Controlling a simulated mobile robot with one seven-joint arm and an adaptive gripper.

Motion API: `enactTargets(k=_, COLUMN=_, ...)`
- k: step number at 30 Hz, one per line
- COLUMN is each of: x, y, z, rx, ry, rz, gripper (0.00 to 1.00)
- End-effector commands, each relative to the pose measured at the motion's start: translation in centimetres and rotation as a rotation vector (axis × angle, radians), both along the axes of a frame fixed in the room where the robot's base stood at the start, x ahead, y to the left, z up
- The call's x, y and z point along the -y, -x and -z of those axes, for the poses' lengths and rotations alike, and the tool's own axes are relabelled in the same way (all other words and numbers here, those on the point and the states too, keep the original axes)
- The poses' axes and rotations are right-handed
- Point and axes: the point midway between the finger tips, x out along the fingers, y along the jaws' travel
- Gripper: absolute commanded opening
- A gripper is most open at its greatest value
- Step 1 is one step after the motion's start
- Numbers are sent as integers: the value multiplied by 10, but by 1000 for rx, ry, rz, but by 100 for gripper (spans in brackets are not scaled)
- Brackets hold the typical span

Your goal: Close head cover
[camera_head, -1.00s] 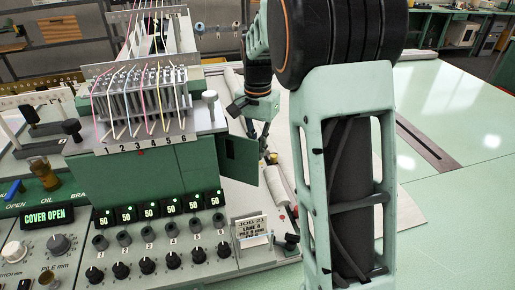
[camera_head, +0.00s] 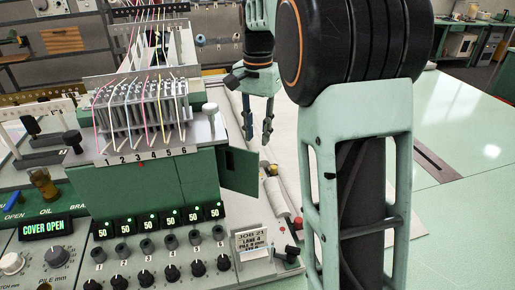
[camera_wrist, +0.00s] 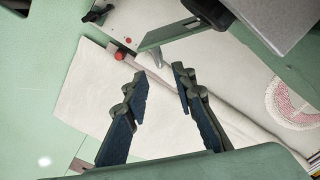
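The head cover (camera_head: 238,170) is a dark green panel on the right side of the green tufting head (camera_head: 150,190). It stands swung out to the right, at an angle to the head's front. The status display (camera_head: 45,227) reads COVER OPEN. My gripper (camera_head: 258,140) points down behind and slightly right of the cover, with its fingertips above the cover's top edge in the picture. I cannot tell whether it touches the cover. In the wrist view my gripper (camera_wrist: 158,80) has its two dark fingers apart, with nothing between them.
Coloured yarns run down to the needle block (camera_head: 140,115) on the head. A job card (camera_head: 252,242) stands at the panel's front right, beside dials and switches. A white roll (camera_head: 275,195) lies right of the cover. The pale green table (camera_head: 460,230) is mostly clear.

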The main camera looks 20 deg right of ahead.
Motion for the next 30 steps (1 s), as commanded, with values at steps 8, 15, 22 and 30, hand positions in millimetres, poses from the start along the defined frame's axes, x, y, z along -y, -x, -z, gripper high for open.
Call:
enactTargets(k=8, x=0, y=0, z=-25, rx=0, ry=0, rz=1, gripper=24)
enactTargets(k=15, x=0, y=0, z=-26, rx=0, ry=0, rz=0, gripper=24)
enactTargets(k=22, x=8, y=-10, z=-30, rx=-22, ry=-12, rz=21, gripper=0)
enactTargets(k=30, x=40, y=-44, z=-36, rx=-115, ry=-91, rz=91, gripper=0)
